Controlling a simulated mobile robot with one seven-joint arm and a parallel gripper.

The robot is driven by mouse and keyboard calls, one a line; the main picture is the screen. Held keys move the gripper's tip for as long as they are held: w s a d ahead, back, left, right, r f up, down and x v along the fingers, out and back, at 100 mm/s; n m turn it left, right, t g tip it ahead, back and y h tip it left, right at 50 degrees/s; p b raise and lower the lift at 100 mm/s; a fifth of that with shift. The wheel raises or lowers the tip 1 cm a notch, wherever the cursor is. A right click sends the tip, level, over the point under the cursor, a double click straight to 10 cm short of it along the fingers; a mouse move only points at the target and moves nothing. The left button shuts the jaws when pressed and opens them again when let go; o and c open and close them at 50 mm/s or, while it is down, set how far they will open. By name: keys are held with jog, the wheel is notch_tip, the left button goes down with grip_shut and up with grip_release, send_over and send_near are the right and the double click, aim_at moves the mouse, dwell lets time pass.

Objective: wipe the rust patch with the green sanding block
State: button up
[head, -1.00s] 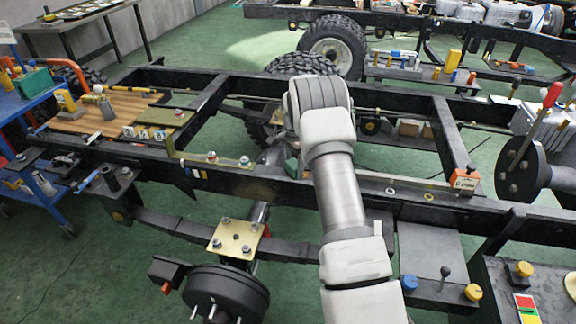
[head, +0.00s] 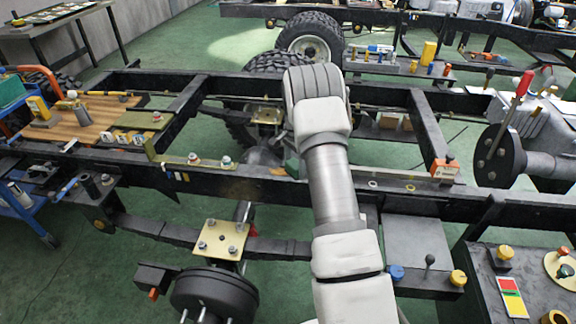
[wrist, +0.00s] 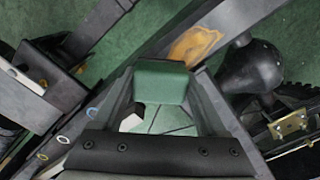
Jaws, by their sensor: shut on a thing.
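The green sanding block (wrist: 160,82) is between the two fingers of my gripper (wrist: 161,96) in the wrist view, and the gripper is shut on it. The rust patch (wrist: 195,46) is an orange-brown stain on the dark chassis rail (wrist: 150,55), just beyond the block and slightly right in the wrist view. The block appears apart from the patch; its height over the rail is unclear. In the head view my forearm hides most of the gripper, and a bit of green shows beside it.
The chassis frame (head: 385,202) spans the head view. A hub with a red lever (head: 518,98) stands at right, and an orange box (head: 445,169) sits on the rail. Bolts with washers (head: 226,160) stand on the rail left of my arm. A wooden board (head: 75,132) holds tools.

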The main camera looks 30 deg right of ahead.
aim_at(267, 171)
jog(key=shift+s+d, duration=0.2)
jog(key=shift+d, duration=0.05)
jog(key=shift+w+a, duration=0.9)
jog(key=shift+a, duration=0.45)
jog(key=shift+w+a, duration=0.95)
jog(key=shift+a, duration=0.45)
jog(key=shift+w+a, duration=0.9)
jog(key=shift+a, duration=0.45)
jog(key=shift+r+p, duration=1.75)
jog(key=shift+r, duration=1.25)
notch_tip(267, 171, up, 3)
jog(key=shift+p, duration=0.95)
jog(key=shift+f, duration=0.15)
